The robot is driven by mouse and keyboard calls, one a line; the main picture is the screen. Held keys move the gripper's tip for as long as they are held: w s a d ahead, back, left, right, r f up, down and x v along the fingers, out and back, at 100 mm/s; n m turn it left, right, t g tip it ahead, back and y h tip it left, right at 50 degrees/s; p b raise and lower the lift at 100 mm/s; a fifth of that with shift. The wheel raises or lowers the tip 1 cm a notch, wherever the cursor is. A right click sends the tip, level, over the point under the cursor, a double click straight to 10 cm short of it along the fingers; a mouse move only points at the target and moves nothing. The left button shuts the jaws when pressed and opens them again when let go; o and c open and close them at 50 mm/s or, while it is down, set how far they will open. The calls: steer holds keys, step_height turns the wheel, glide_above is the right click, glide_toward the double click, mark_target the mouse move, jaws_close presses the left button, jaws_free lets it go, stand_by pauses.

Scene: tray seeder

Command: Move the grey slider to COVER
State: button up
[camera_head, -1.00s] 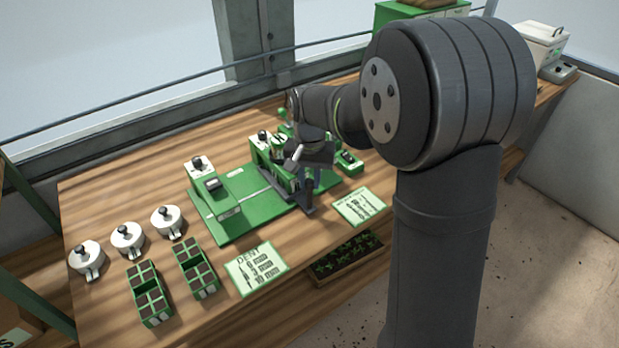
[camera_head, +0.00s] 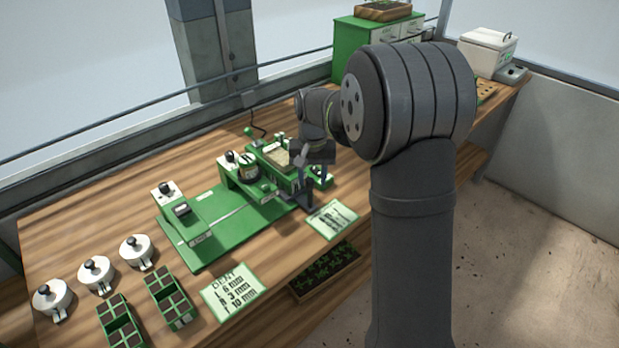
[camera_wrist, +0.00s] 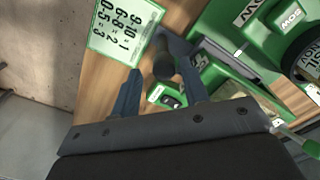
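The grey slider is most likely the dark upright handle (camera_wrist: 163,66) on a blue-grey base in the wrist view. It stands at the front right end of the green seeder (camera_head: 215,228), where its dark base (camera_head: 303,200) also shows in the head view. My gripper (camera_wrist: 157,72) is open, its two blue-grey fingers apart, with the handle between or just beyond their tips. I cannot tell whether they touch it. In the head view my gripper (camera_head: 302,160) points down above the seeder's right end. No COVER marking is readable.
A number card (camera_wrist: 123,25) lies beside the slider. A dent card (camera_head: 233,291), seed trays (camera_head: 168,299) and white lidded pots (camera_head: 137,252) lie to the left. A small black-and-green switch box (camera_wrist: 167,96) is close by. A seedling crate (camera_head: 325,272) sits below the table's front edge.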

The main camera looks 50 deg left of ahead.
steer(key=shift+s+r, duration=0.1)
steer(key=shift+s, duration=0.05)
step_height(320, 180, up, 17)
stand_by(0.6)
stand_by(0.5)
step_height(320, 180, down, 17)
steer(key=shift+f, duration=0.2)
steer(key=shift+s, duration=0.2)
steer(key=shift+r, duration=0.15)
stand_by(0.3)
